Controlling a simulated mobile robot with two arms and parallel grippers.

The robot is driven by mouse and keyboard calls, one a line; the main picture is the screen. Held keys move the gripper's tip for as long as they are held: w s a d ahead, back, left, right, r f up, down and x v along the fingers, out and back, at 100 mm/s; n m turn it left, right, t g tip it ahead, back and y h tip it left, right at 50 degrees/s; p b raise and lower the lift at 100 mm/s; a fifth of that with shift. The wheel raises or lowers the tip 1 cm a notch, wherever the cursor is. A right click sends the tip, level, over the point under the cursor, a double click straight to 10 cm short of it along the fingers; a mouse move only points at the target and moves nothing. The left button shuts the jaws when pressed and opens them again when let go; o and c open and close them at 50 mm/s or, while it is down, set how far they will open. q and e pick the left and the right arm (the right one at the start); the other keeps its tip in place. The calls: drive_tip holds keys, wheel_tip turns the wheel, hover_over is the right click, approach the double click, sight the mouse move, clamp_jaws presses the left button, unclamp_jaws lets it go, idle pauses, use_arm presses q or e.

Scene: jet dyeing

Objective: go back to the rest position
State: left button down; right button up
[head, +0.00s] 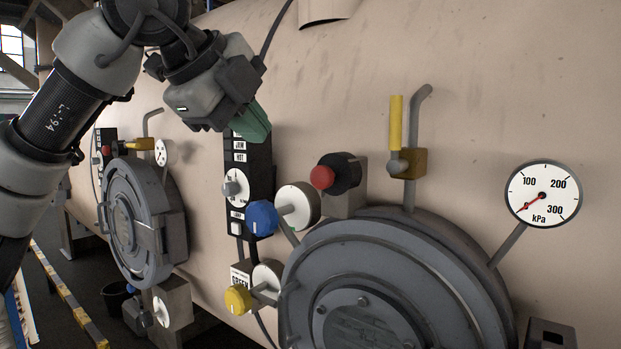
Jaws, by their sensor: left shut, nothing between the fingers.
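My left arm comes in from the upper left. Its gripper (254,124) is shut and empty, with green fingertips pointing down and to the right. It is in front of the top of a black control panel (261,176) with white labels and hides part of it. From this view I cannot tell whether the fingertips touch the panel. My right gripper is not in view.
A large beige vessel (480,80) fills the background. A round grey hatch (365,330) is at the front, another (135,220) at the left. Nearby are a blue knob (262,218), red button (322,177), yellow knob (238,300), yellow-handled valve (396,122) and kPa gauge (543,193).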

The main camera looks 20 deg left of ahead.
use_arm(q)
drive_tip(key=d+f+m+g+h, duration=0.5)
drive_tip(key=d+f+h, duration=0.2)
drive_tip(key=d+h, duration=0.25)
drive_tip(key=d+f+m+g+h, duration=0.4)
drive_tip(key=d+f+h, duration=0.3)
drive_tip(key=d+h, duration=0.25)
drive_tip(key=w+a+f+n+t+y, duration=0.3)
drive_tip(key=a+f+n+t+y, duration=0.4)
drive_tip(key=f+n+t+y, duration=0.5)
drive_tip(key=w+a+f+n+t+y, duration=0.2)
drive_tip(key=a+f+n+t+y, duration=0.55)
drive_tip(key=n, duration=0.85)
drive_tip(key=s+a+f+n+g+y, duration=0.2)
drive_tip(key=s+f+g, duration=0.1)
drive_tip(key=f, duration=0.9)
drive_tip(key=s+a+f+g, duration=0.2)
drive_tip(key=s+f+g, duration=0.6)
drive_tip(key=s, duration=0.4)
drive_tip(key=s+a+f+g, duration=0.2)
drive_tip(key=s+f+g, duration=0.3)
drive_tip(key=s+f, duration=0.6)
wheel_tip(320, 180, down, 26)
drive_tip(key=s+m+g, duration=0.1)
drive_tip(key=s+a+f+g, duration=0.1)
drive_tip(key=s+a+f, duration=0.1)
drive_tip(key=s+f, duration=1.3)
drive_tip(key=shift+s+a+y, duration=0.2)
drive_tip(key=shift+s+y, duration=0.25)
